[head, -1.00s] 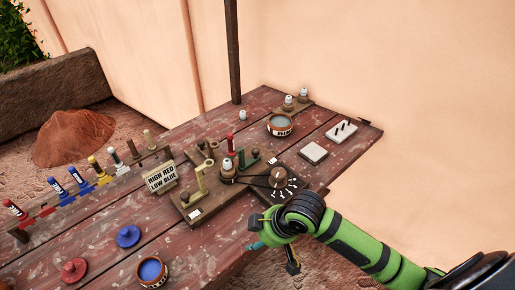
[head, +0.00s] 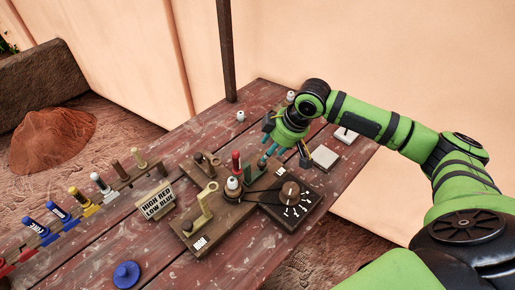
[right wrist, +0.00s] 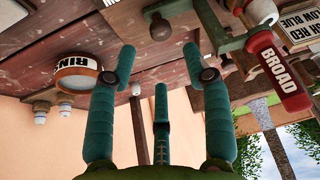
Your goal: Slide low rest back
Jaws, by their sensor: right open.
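The banding device has a wooden base (head: 190,234) with an olive bracket (head: 205,208) at its left end and a pale-topped piece (head: 232,186) in the middle. A red upright tool (head: 236,161) stands behind that piece; in the right wrist view the tool (right wrist: 278,72) reads BROAD. No label shows which part is the low rest. My right gripper (head: 284,158) hangs over the table just behind and right of the device. In the right wrist view its teal fingers (right wrist: 158,72) are spread and empty. They hide the device's far right side in the head view. My left gripper is not in view.
A sign (head: 158,203) reads HIGH RED LOW BLUE. A rack (head: 122,184) of coloured tools stands left. The rinse pot (right wrist: 78,76) is beside the fingers. A pale tile (head: 327,157) lies at right.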

